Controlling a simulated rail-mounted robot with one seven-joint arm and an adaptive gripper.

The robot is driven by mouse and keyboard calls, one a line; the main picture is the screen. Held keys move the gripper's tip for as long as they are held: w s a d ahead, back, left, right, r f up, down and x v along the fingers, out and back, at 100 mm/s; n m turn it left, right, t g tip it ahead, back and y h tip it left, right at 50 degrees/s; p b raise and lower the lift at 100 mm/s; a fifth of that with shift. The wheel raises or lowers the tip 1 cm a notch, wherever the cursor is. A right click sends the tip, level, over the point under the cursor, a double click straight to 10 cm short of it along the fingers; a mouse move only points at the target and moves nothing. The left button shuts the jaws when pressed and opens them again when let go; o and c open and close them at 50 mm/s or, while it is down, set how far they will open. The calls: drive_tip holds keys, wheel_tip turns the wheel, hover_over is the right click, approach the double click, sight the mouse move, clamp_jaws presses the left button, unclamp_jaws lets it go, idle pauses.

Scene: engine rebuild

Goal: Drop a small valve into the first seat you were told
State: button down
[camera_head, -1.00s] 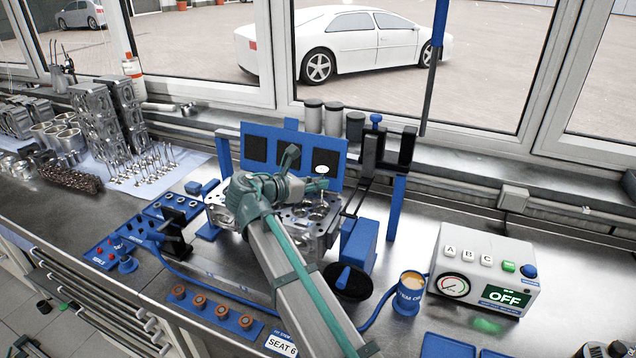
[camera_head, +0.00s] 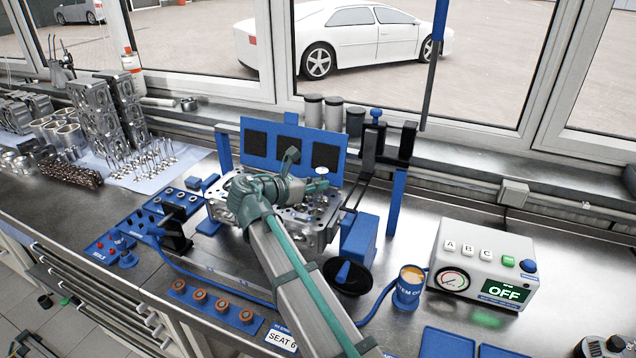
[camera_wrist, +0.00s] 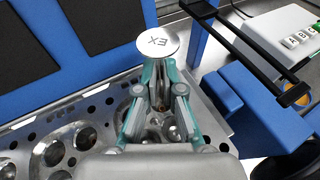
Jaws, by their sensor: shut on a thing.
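A valve (camera_wrist: 157,44) has a round silver head marked "EX"; in the head view its head is a small pale disc (camera_head: 322,171). My gripper (camera_wrist: 158,80) is shut on the valve just below its head, which faces up. In the head view my gripper (camera_head: 316,186) is over the right part of the metal cylinder head (camera_head: 322,232). The cylinder head (camera_wrist: 92,104) has several round openings, one right below my fingers. The fingers hide the lower stem, so I cannot tell whether it is in a seat. A label (camera_head: 283,339) reads "SEAT 6".
A blue panel (camera_head: 268,165) with dark pads stands behind the cylinder head. A blue block (camera_head: 360,238) and a black bowl (camera_head: 348,288) are at its right. A tester box (camera_head: 480,262) showing "OFF" stands farther right. Several valves (camera_head: 145,160) stand at the left.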

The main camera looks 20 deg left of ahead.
sight(318, 206)
drive_tip(key=shift+f, duration=2.05)
drive_tip(key=c, duration=1.2)
unclamp_jaws()
drive_tip(key=shift+c, duration=0.2)
drive_tip(key=shift+s, duration=0.1)
drive_tip(key=v, duration=1.2)
drive_tip(key=x, duration=1.2)
drive_tip(key=shift+r, duration=0.3)
drive_tip(key=shift+f, duration=0.1)
